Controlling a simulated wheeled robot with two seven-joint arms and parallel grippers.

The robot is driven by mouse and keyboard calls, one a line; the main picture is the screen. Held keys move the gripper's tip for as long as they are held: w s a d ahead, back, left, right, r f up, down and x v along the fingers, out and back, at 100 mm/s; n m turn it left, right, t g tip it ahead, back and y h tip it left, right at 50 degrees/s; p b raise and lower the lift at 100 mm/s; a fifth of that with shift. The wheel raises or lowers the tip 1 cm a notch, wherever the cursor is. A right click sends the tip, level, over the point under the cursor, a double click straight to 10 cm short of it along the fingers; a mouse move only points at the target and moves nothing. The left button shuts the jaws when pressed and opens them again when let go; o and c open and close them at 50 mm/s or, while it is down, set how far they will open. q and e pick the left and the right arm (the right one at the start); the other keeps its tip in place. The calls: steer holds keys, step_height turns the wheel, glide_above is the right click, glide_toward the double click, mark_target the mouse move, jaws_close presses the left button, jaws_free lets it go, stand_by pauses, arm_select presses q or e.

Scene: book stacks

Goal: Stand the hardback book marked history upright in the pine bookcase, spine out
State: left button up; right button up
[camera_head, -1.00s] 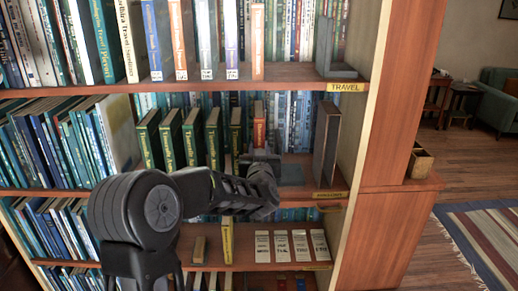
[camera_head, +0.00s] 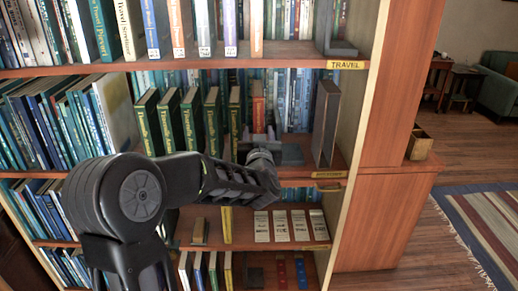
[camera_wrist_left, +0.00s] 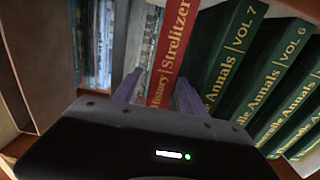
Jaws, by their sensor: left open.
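The red book marked History (camera_head: 258,113) stands on the middle shelf (camera_head: 345,170) of the wooden bookcase, spine facing out, just right of the green Annals volumes. In the left wrist view its red spine (camera_wrist_left: 170,62) with yellow letters appears tilted. My left gripper (camera_head: 262,140) reaches in at this shelf. In the left wrist view its open fingers (camera_wrist_left: 158,92) lie on either side of the lower part of the spine; I cannot tell whether they touch it. My right gripper is not in view.
Green Annals volumes (camera_head: 193,120) stand close left of the red book. A grey bookend (camera_head: 291,153) and a brown upright panel-like item (camera_head: 325,122) stand to its right. The shelf above holds travel books (camera_head: 205,28). Open floor (camera_head: 400,230) lies right of the bookcase.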

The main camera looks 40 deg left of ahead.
arm_select(q)
steer(key=b+v, duration=0.1)
steer(key=v, duration=0.7)
stand_by(0.5)
steer(key=d+f+m+g+h, duration=0.1)
steer(key=d+f+h, duration=0.3)
steer(key=f, duration=0.5)
steer(key=d+f+m+g+h, duration=0.1)
steer(key=d+f+m+h, duration=0.1)
steer(key=d+f, duration=0.65)
steer(key=d+f+m+g+h, duration=0.1)
steer(key=d+f+h, duration=0.25)
steer(key=f, duration=0.75)
steer(key=s+d+f+m+g+h, duration=0.1)
steer(key=s+d+f+g, duration=0.1)
steer(key=s+d+f, duration=0.4)
steer(key=s+d+f+g+h, duration=0.2)
steer(key=s+d+f+g, duration=0.15)
steer(key=f, duration=0.35)
steer(key=s+d+f+g+h, duration=0.1)
steer(key=s+d+f, duration=0.3)
steer(key=s, duration=0.5)
steer(key=s+d+f+g+h, duration=0.1)
steer(key=s+d+f+g, duration=0.3)
steer(key=s, duration=0.5)
steer(key=shift+d+f+m, duration=0.3)
steer(key=shift+d+f, duration=0.25)
steer(key=shift+f, duration=0.35)
steer(key=shift+h, duration=0.25)
